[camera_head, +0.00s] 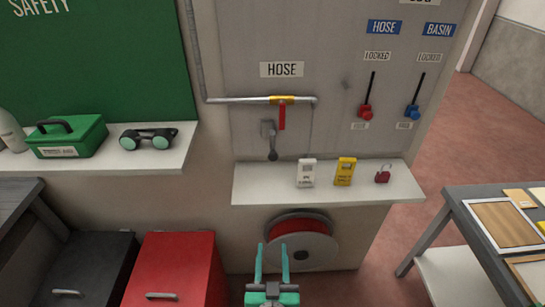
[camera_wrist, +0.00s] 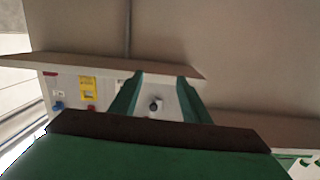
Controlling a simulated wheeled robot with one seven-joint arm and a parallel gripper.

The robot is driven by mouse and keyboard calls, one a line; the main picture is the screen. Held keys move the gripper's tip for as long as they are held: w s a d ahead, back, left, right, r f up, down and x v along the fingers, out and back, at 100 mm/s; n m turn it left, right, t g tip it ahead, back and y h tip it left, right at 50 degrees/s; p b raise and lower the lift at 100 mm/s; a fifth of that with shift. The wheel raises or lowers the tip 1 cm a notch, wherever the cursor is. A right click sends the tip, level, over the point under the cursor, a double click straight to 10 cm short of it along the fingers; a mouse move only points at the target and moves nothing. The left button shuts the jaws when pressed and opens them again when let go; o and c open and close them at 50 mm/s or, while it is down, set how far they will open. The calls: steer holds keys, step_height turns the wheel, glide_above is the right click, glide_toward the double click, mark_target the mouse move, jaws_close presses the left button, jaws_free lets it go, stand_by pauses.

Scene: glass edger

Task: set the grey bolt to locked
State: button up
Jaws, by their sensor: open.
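In the wrist view, which looks inverted, a dark knob (camera_wrist: 155,105) shows between my fingers, apparently this one and farther off. My gripper (camera_head: 272,250) has teal fingers, open and empty, low in front of the hose reel. It is below and apart from the bolt. The fingers also show in the wrist view (camera_wrist: 157,82).
Red (camera_head: 366,111) and blue (camera_head: 411,112) sliders sit right, under LOCKED labels. The hose reel (camera_head: 318,250) is below the shelf.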

steer(key=w+r, duration=0.6)
steer(key=w, duration=0.2)
steer(key=t, duration=0.1)
glide_toward(273, 148)
steer(key=shift+w+d+f+n+y, duration=0.15)
steer(key=shift+w+f+n+y, duration=0.15)
steer(key=shift+w+f+n, duration=0.25)
steer(key=w, duration=1)
steer(key=shift+w+a+f, duration=0.1)
steer(key=shift+w+a, duration=0.1)
steer(key=shift+w, duration=0.05)
steer(key=shift+c, duration=0.6)
jaws_close()
steer(key=shift+d, duration=0.1)
